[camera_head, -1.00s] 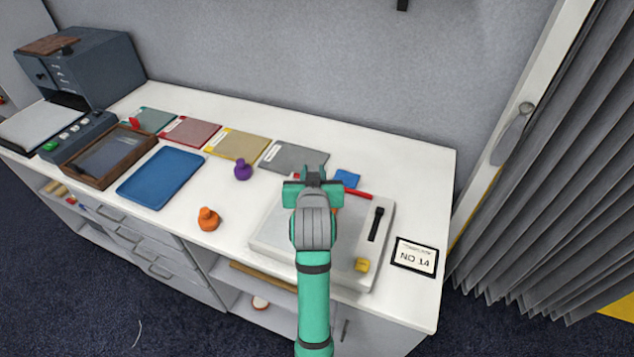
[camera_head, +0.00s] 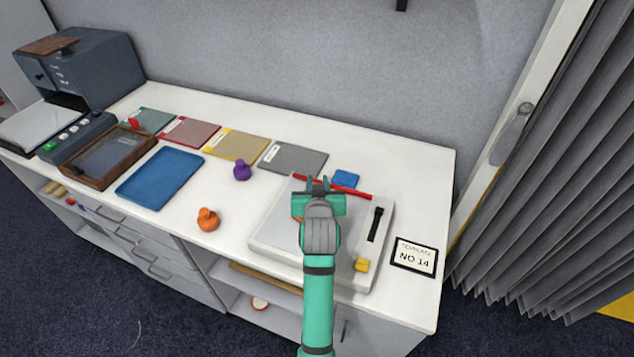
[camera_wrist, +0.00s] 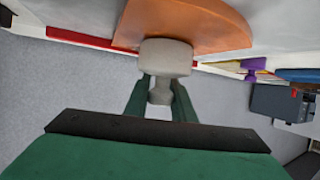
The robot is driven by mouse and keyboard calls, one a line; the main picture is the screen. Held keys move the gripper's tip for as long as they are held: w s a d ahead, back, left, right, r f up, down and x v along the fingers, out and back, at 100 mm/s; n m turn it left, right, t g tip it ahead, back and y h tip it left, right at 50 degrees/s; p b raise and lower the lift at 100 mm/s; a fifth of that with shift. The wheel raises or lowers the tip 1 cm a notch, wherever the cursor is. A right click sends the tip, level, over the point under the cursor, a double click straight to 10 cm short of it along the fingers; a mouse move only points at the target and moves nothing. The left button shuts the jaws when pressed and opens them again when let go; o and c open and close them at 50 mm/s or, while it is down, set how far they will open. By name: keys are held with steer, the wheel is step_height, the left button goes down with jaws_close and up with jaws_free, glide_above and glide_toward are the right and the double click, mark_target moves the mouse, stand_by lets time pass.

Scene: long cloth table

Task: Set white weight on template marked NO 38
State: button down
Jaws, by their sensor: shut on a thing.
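My gripper (camera_head: 318,185) is above the pale board on the right half of the table. In the wrist view my gripper (camera_wrist: 162,88) is shut on the white weight (camera_wrist: 165,57), a pale knobbed piece with a narrow neck between the fingers. The weight is hidden in the head view. An orange piece (camera_wrist: 185,22) shows right behind the weight; I cannot tell whether they touch. A framed card (camera_head: 414,255) at the right front reads TEMPLATE NO 14. Green (camera_head: 148,120), red (camera_head: 190,131), yellow (camera_head: 237,145) and grey (camera_head: 293,159) sheets lie along the back; their labels are too small to read.
An orange weight (camera_head: 208,219), purple weight (camera_head: 242,170) and blue tray (camera_head: 160,177) are at left.

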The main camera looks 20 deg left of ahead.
steer(key=c, duration=1.5)
jaws_free()
steer(key=shift+f, duration=0.15)
steer(key=shift+s+r, duration=0.15)
steer(key=shift+r, duration=0.1)
steer(key=v, duration=1.1)
steer(key=shift+s+d+r, duration=0.1)
steer(key=shift+s+d, duration=0.05)
steer(key=shift+s, duration=0.2)
